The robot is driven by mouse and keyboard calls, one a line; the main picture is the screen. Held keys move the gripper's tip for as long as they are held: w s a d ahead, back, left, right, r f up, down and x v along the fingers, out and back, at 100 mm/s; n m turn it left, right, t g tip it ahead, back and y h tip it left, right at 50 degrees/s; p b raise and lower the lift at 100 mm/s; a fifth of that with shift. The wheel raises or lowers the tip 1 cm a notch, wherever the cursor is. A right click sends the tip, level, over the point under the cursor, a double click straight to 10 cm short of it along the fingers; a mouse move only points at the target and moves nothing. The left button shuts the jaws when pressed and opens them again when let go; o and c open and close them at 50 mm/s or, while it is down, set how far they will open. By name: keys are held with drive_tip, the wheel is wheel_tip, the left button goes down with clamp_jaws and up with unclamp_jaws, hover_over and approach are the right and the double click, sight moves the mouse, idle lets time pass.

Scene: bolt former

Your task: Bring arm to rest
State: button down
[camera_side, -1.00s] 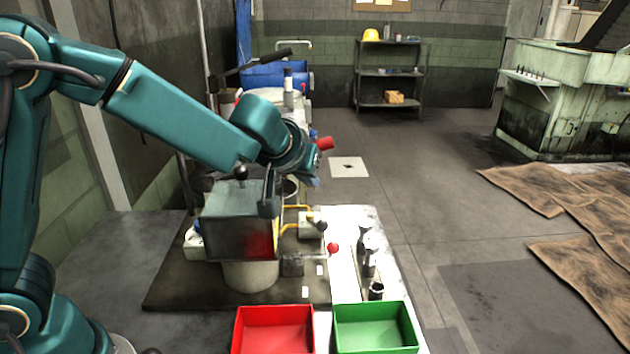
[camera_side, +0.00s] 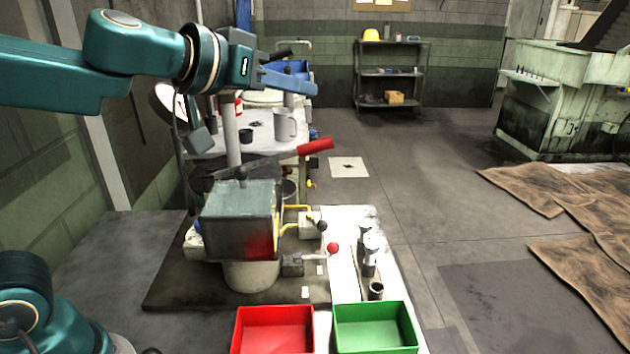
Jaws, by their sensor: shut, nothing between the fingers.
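My gripper (camera_side: 308,88) is raised in the upper middle of the side view, its blue fingers pointing right. It is shut and empty, high above the bolt former and touching nothing. My teal arm reaches in from the left, nearly level. The bolt former's grey metal box (camera_side: 238,222) stands below on a dark base plate.
A red bin (camera_side: 273,311) and a green bin (camera_side: 374,308) stand at the front. A red ball knob (camera_side: 333,248) is beside the former. A shelf (camera_side: 388,74) is at the back.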

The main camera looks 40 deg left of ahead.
drive_tip(key=s+d+f+m+g+h, duration=0.1)
drive_tip(key=s+d+m+h, duration=0.15)
drive_tip(key=s, duration=0.35)
drive_tip(key=s+a+f+n+g+y, duration=0.1)
drive_tip(key=s+a+f+g+y, duration=0.2)
drive_tip(key=s+f+g, duration=0.4)
drive_tip(key=s+f, duration=0.7)
drive_tip(key=f, duration=0.1)
drive_tip(key=shift+a+n, duration=0.1)
drive_tip(key=shift+n, duration=0.15)
